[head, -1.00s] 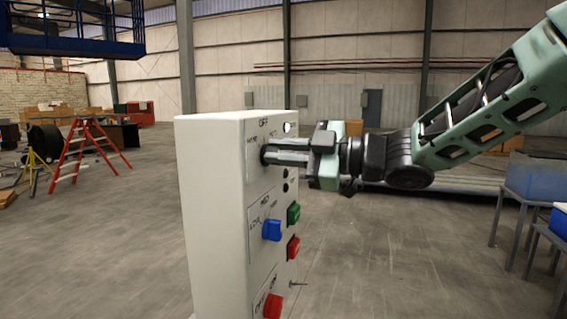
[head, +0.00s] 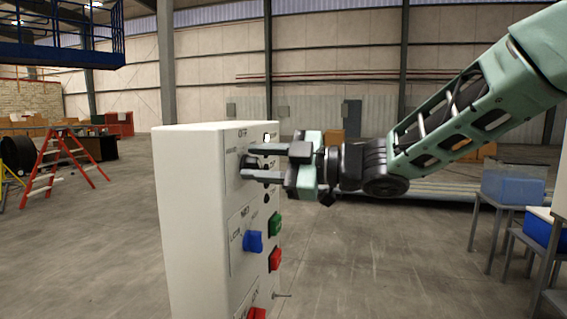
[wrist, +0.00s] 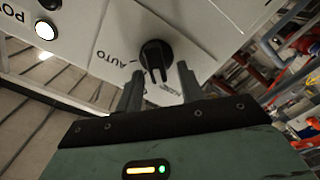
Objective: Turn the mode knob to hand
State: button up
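The black mode knob (wrist: 153,52) is on a white panel face, with the label AUTO (wrist: 115,58) to its left in the wrist view. Its raised grip points down in that view, toward the gap between my fingers. Another label near the right finger is partly covered and hard to read. In the head view the knob (head: 251,162) shows between the fingertips, near the top of the white control box (head: 191,215). My gripper (head: 258,161) is open around the knob, with a gap beside each finger; its fingers also show in the wrist view (wrist: 161,82).
Below the mode knob are a blue knob (head: 253,241), a green button (head: 274,224), a red button (head: 275,259) and a red knob (head: 257,313). A thin metal lever (head: 283,295) sticks out at the right. A white lamp (wrist: 44,30) is near the panel corner.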

jog(key=shift+d, duration=0.1)
jog(key=b+v, duration=0.3)
jog(key=v, duration=1.4)
jog(key=shift+b, duration=0.3)
jog(key=shift+d, duration=0.1)
jog(key=w+a+f+m+t+h, duration=0.4)
jog(key=f+m+t+h, duration=0.2)
jog(key=m, duration=0.2)
jog(key=s+f+m+g+h, duration=0.3)
jog(key=s+f+m+h, duration=0.25)
jog(key=f, duration=0.55)
jog(key=s+f+g+h, duration=0.1)
jog(key=s+f+g, duration=0.2)
jog(key=s, duration=0.4)
jog(key=s+d+f+m+g+h, duration=0.1)
jog(key=s+f+g+h, duration=0.1)
jog(key=s, duration=0.5)
jog(key=s+f+m+g+h, duration=0.1)
jog(key=s+f+g+h, duration=0.1)
jog(key=s+f+g, duration=0.2)
jog(key=s+f, duration=0.2)
jog(key=s, duration=0.2)
jog(key=shift+d+f, duration=0.35)
